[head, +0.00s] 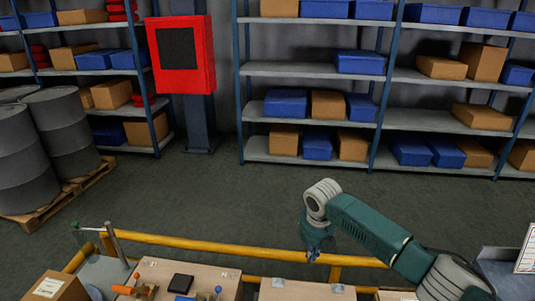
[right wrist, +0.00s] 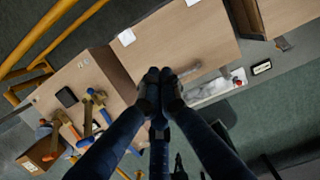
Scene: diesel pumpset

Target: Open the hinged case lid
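A light wooden case with a flat lid (right wrist: 185,45) fills the upper middle of the right wrist view. Part of its lid also shows at the bottom of the head view (head: 293,291). The lid looks closed and has pale patches near its edge. My right gripper (right wrist: 161,78) is over the lid near its front edge, with its two dark fingers together. A pale strip (right wrist: 188,80) lies beside the fingertips; I cannot tell whether they touch it. In the head view the right gripper (head: 314,253) points down. My left gripper is not in view.
A wooden surface with tools and a dark block (head: 181,283) lies left of the case. A yellow rail (head: 210,245) runs behind. A cardboard box (head: 57,287) stands at the front left. Barrels, shelves and a red cabinet (head: 181,54) are farther back, beyond open floor.

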